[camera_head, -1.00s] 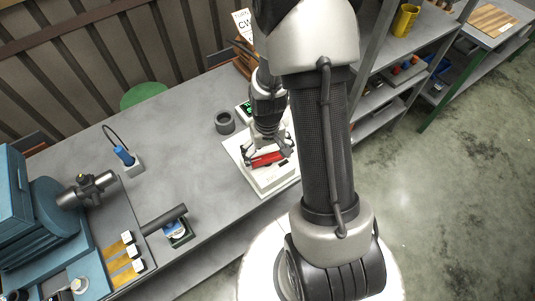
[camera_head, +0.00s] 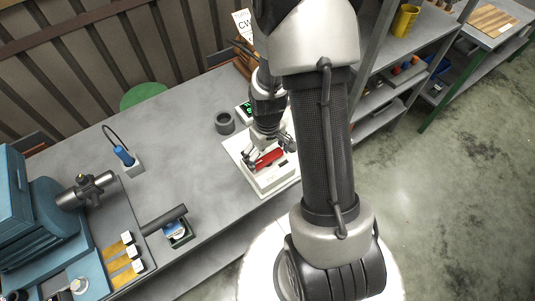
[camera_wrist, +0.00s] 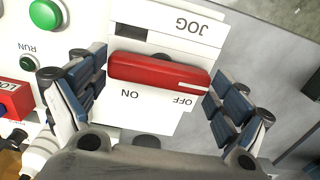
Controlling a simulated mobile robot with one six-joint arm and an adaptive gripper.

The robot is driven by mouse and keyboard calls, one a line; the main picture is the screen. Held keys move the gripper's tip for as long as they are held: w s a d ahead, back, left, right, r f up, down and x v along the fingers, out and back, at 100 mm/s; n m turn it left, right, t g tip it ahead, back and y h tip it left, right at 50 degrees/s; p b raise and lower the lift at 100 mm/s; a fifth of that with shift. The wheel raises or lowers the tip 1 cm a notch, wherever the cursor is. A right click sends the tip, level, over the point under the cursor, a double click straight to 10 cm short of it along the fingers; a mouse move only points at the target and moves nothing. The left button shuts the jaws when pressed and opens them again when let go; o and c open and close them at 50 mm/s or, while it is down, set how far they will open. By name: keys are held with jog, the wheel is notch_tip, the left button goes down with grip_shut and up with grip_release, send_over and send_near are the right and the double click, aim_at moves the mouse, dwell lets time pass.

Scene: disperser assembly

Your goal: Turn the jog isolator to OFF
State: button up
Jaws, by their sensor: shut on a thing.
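The jog isolator is a red bar handle (camera_wrist: 158,74) on a white plate (camera_wrist: 165,42) marked JOG, ON and OFF; the lettering is upside down in the wrist view. The bar lies nearly level there, and its end with a white mark is at the right, beside the OFF label (camera_wrist: 183,100). My gripper (camera_wrist: 155,95) has one finger at each end of the bar and is shut on it. In the head view the red handle (camera_head: 268,158) shows below my gripper (camera_head: 268,150) on the white panel (camera_head: 262,184).
A green button (camera_wrist: 46,13), a RUN button (camera_wrist: 29,62) and a red lock block (camera_wrist: 14,98) sit left of the handle in the wrist view. A dark ring (camera_head: 225,122) stands on the bench behind the panel. The bench (camera_head: 190,105) left of it is largely clear.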

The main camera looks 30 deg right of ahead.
aim_at(267, 157)
jog(key=o, duration=0.8)
jog(key=shift+c, duration=0.2)
notch_tip(267, 157, up, 12)
dwell(0.3)
